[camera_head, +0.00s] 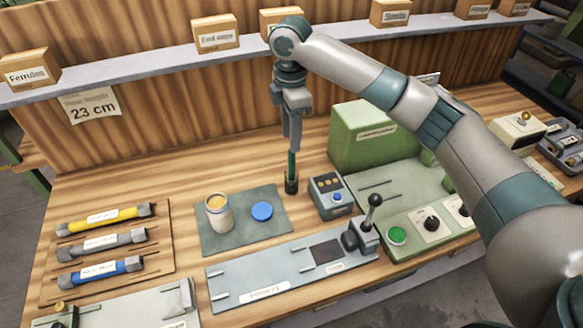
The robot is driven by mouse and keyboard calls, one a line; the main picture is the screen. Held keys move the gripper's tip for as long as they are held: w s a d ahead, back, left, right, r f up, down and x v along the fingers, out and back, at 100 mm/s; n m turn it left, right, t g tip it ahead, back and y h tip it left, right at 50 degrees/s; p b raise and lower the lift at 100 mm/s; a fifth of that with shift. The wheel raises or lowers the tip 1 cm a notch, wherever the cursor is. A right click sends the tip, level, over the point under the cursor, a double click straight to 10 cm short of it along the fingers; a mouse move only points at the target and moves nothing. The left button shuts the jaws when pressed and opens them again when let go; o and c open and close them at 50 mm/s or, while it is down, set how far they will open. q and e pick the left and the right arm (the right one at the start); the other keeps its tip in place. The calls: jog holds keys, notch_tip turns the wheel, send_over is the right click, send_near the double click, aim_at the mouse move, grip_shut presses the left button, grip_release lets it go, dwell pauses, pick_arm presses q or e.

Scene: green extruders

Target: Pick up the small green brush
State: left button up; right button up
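The small green brush (291,164) stands upright near the middle of the bench, its lower end in or against a short dark cylinder (291,184). Its bristles cannot be made out. My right gripper (292,146) points straight down over the brush, its fingertips at the top of the green handle. The fingers look close together, but they hide the handle's top, and I cannot tell whether they are shut on it. My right arm comes in from the right and arches over the bench. My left gripper is not in view.
A grey mat (240,243) with an open jar (218,213) and blue lid (261,211) lies front left of the brush. A small control box (327,197) stands close to its right, a green machine (357,140) beyond. A shelf (150,67) with boxes runs behind.

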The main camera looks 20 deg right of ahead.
jog(key=p, duration=0.1)
send_over(292, 162)
jog(key=f, duration=0.4)
jog(key=shift+w, duration=0.2)
jog(key=shift+f, duration=0.7)
jog(key=shift+p, duration=0.35)
jog(key=shift+w+f, duration=0.1)
jog(key=shift+f, duration=0.15)
jog(key=f+p, duration=0.1)
jog(key=f, duration=0.1)
jog(key=f+p, duration=0.1)
jog(key=shift+w+d+f+p, duration=0.1)
jog(key=shift+w+f+p, duration=0.1)
jog(key=shift+f+p, duration=0.15)
jog(key=shift+f, duration=0.5)
